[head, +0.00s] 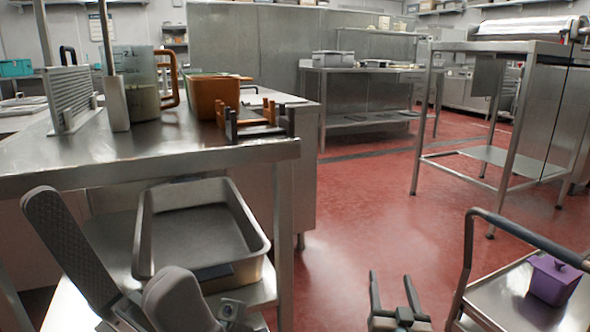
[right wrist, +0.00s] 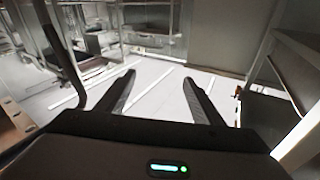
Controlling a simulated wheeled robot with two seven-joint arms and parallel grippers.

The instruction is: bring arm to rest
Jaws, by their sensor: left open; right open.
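My left gripper (head: 104,238) is large and close at the lower left of the head view. Its two grey fingers are spread apart with nothing held between them. It is in front of the steel table and overlaps the near side of the metal tray (head: 200,225). My right gripper (head: 391,280) is at the bottom centre-right, over the red floor, with its two dark fingers apart and empty. In the right wrist view its fingers (right wrist: 158,78) are also apart, with only floor between them. No object touches the right fingers.
The steel table (head: 180,145) at left holds a clear jug (head: 137,85), an orange container (head: 213,98) and a small dark rack (head: 260,127). A cart (head: 500,290) with a purple box (head: 553,278) stands at lower right. Red floor (head: 370,210) is open between them.

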